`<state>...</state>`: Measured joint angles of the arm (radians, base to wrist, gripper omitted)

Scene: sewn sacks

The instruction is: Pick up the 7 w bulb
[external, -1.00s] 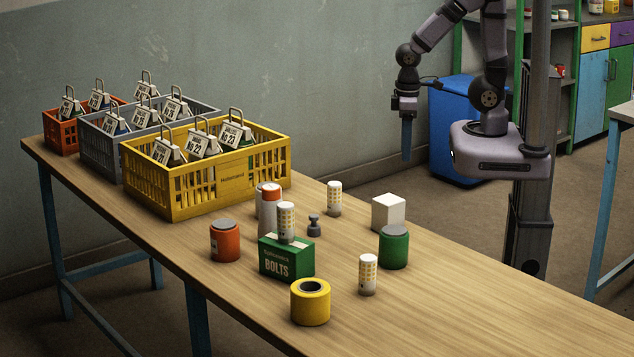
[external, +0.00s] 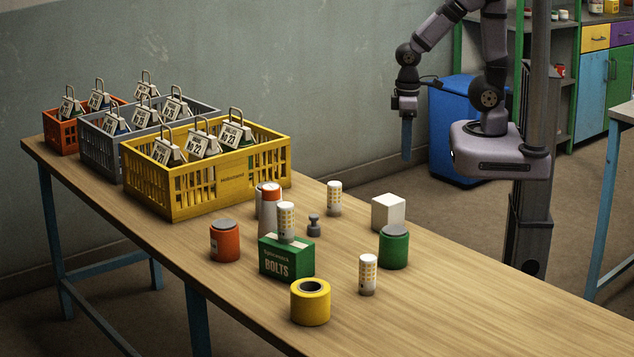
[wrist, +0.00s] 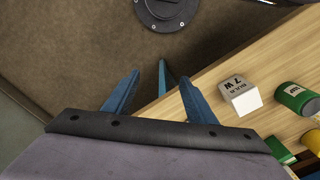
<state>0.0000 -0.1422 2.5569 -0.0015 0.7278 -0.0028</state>
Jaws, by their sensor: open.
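The 7 w bulb is a small white box (external: 388,212) on the wooden table, at the right behind the green can. In the wrist view the box (wrist: 240,95) lies right of my fingers, and its face reads "BULB 7 W". My gripper (external: 407,156) hangs in the air beyond the table's far edge, fingers pointing down, apart from the box.
A green can (external: 394,248) stands close to the box. White bulb-like cylinders (external: 368,275), a green bolts box (external: 286,259), an orange can (external: 225,243) and a yellow roll (external: 311,304) share the table. A yellow crate (external: 205,190) stands at left. The table's right end is clear.

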